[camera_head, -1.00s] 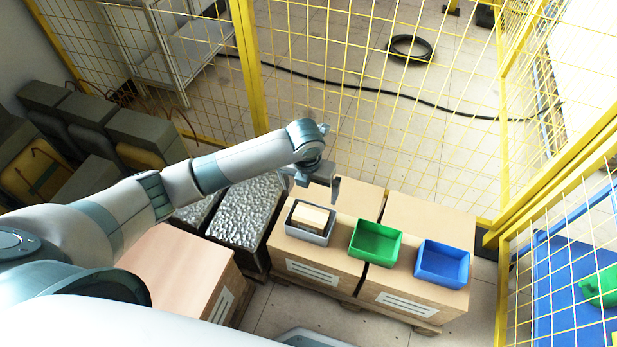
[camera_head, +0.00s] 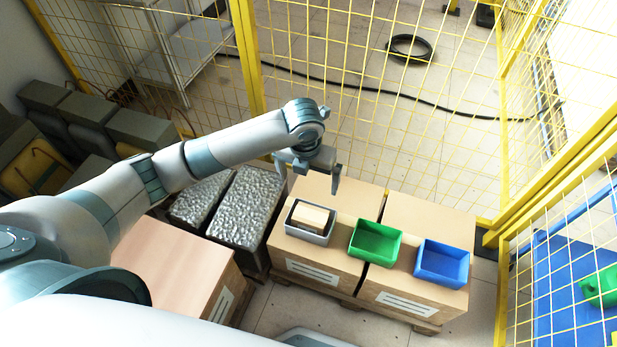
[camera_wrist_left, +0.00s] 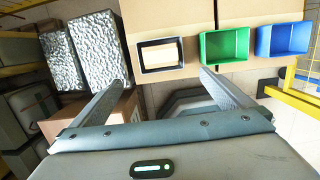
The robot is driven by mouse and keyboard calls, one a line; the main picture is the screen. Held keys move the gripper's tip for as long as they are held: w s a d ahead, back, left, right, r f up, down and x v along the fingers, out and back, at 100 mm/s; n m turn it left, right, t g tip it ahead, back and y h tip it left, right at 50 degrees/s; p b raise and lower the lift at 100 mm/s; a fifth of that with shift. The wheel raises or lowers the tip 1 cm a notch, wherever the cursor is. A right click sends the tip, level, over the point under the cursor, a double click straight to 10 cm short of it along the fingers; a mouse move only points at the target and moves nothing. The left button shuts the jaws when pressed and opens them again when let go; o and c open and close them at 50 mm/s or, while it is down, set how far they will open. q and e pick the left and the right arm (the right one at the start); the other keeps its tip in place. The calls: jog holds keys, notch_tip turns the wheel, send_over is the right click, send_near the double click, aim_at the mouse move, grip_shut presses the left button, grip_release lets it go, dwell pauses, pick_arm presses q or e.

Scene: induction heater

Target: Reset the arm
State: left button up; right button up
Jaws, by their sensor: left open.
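My left gripper (camera_head: 308,180) hangs at the end of my left arm, in the air above the back left of the cardboard boxes. It is open, and nothing is between its fingers. In the left wrist view its two fingers (camera_wrist_left: 162,90) are spread wide apart. My right gripper is not in view.
Cardboard boxes (camera_head: 338,193) carry a grey bin (camera_head: 322,241) with a light block inside, an empty green bin (camera_head: 374,243) and an empty blue bin (camera_head: 441,263). Rough silvery blocks (camera_head: 248,207) stand left of them. A yellow mesh fence (camera_head: 249,60) runs behind.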

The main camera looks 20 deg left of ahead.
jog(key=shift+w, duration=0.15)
pick_arm(q)
jog(key=s+d+f+n+t+h, duration=0.1)
jog(key=s+d+f+n+h, duration=0.15)
jog(key=s+n, duration=0.45)
jog(key=s+d+f+n+h, duration=0.1)
jog(key=s+d+f+n, duration=0.1)
jog(key=s+d+n, duration=0.35)
jog(key=s+a+f+n+t+y, duration=0.1)
jog(key=s+a+n+y, duration=0.2)
jog(key=s+a+n, duration=1.55)
jog(key=w+d+f+n, duration=0.1)
jog(key=d+f, duration=0.1)
jog(key=f, duration=0.9)
jog(key=w+d+f+n+t, duration=0.1)
jog(key=d+f, duration=0.2)
jog(key=f, duration=0.8)
jog(key=w+d+f+n+t, duration=0.1)
jog(key=w+d+f, duration=0.1)
jog(key=f, duration=0.9)
jog(key=shift+d+f+h+p, duration=0.25)
jog(key=shift+d+h+p, duration=0.1)
jog(key=shift+d+p, duration=0.1)
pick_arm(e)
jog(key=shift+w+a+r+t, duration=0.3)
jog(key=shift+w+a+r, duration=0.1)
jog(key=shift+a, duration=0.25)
